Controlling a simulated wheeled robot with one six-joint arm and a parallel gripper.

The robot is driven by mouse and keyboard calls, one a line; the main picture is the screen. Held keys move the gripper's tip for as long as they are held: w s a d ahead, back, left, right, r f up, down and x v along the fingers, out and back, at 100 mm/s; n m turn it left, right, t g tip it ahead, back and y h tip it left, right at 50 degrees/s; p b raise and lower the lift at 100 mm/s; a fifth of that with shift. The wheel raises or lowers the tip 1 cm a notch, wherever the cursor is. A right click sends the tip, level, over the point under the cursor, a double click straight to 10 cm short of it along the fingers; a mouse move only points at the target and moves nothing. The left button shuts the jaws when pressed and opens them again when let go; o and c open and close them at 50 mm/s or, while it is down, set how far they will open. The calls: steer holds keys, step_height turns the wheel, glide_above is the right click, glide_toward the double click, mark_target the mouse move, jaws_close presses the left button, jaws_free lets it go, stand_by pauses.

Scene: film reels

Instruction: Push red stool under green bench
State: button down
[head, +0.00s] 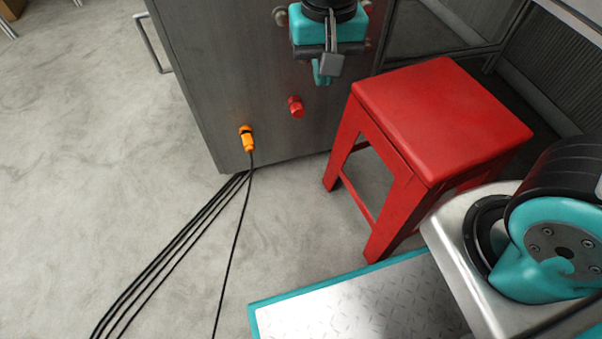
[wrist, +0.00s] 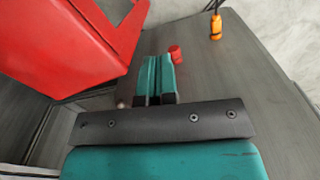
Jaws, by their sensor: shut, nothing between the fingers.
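The red stool (head: 440,110) stands upright on the floor at right of centre in the head view, beside a grey metal cabinet. Its seat and several legs show; part of its lower right side is hidden behind my own body. My gripper (head: 321,76) is at the top of the head view, left of the stool and over the cabinet's face. In the wrist view my gripper's teal fingers (wrist: 157,72) are together with nothing between them, and the stool (wrist: 60,40) fills the upper left. They look apart from the stool. I cannot make out a green bench.
The grey cabinet (head: 225,80) has red knobs and an orange plug (head: 247,138), with black cables (head: 175,250) running across the floor. A metal frame (head: 430,50) stands behind the stool. Open concrete floor (head: 90,140) lies to the left.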

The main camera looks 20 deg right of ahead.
steer(key=w+f+m+h+b, duration=0.2)
steer(key=w+f+m+b, duration=0.15)
steer(key=f, duration=0.65)
steer(key=w+f+m+h+b, duration=0.3)
steer(key=w+f+m, duration=0.15)
steer(key=f, duration=0.65)
steer(key=m+t+h+b, duration=0.2)
steer(key=m+h+b, duration=0.4)
steer(key=m+b, duration=0.1)
glide_toward(334, 161)
step_height(334, 161, down, 5)
steer(key=w, duration=0.3)
steer(key=shift+m+t, duration=0.3)
steer(key=d+f, duration=0.3)
steer(key=shift+s+f, duration=0.25)
steer(key=shift+s, duration=0.1)
steer(key=shift+d, duration=0.15)
steer(key=shift+d+r+p, duration=0.1)
steer(key=shift+d+p, duration=0.5)
steer(key=shift+d, duration=0.5)
steer(key=shift+d+p, duration=2)
steer(key=shift+d, duration=3.7)
steer(key=shift+s+a+r, duration=0.1)
steer(key=shift+a+r, duration=0.2)
steer(key=shift+a, duration=0.9)
steer(key=shift+a+r, duration=0.3)
steer(key=shift+a, duration=0.9)
steer(key=shift+s+a+r, duration=0.1)
steer(key=shift+a+r, duration=0.2)
steer(key=shift+a, duration=0.9)
